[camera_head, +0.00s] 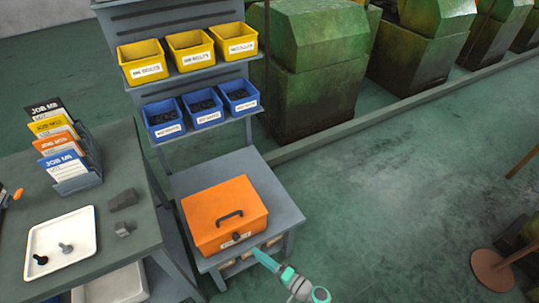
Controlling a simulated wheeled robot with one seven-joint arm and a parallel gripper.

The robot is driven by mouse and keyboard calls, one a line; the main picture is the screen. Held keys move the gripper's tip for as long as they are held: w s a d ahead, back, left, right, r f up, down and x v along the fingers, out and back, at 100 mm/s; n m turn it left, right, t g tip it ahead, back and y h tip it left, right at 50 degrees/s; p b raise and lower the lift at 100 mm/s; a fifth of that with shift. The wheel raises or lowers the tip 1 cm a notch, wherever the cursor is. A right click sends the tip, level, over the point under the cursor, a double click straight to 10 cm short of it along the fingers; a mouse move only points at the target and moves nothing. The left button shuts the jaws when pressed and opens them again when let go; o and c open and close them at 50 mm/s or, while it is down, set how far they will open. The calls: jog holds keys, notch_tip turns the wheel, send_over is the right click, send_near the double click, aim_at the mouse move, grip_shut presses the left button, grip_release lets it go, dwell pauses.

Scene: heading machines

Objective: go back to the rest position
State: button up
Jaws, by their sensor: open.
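My gripper (264,259) shows at the bottom centre, with teal fingers pointing up and left. It is open and nothing shows between its fingers. In the picture its tips lie just below the front right corner of an orange box (222,198). I cannot tell whether they are apart from the box in depth. The box has a closed lid with a black handle and stands on the grey lower shelf of a rack (268,192).
At left, a grey table (102,160) bears a white tray (40,240) with two bolts, a card holder (75,182) and dark blocks. Yellow bins (142,70) and blue bins (162,128) hang on the rack. Green machines (318,70) line the back. Floor at right is clear, except a round stand (492,270).

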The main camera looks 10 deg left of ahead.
jog(key=s+d+f+g+h, duration=0.15)
jog(key=s+f+h, duration=0.3)
jog(key=s, duration=0.45)
jog(key=s+d+f+t+h, duration=0.1)
jog(key=s+d+f+h, duration=0.1)
jog(key=s+f+h, duration=0.35)
jog(key=s+d+r+n+t+h, duration=0.25)
jog(key=s+d+r+h, duration=0.2)
jog(key=s+r, duration=0.95)
notch_tip(320, 180, up, 21)
jog(key=s+n+t, duration=0.1)
jog(key=n+t, duration=0.2)
jog(key=t, duration=0.1)
jog(key=shift+s+a, duration=0.25)
jog(key=shift+f, duration=0.1)
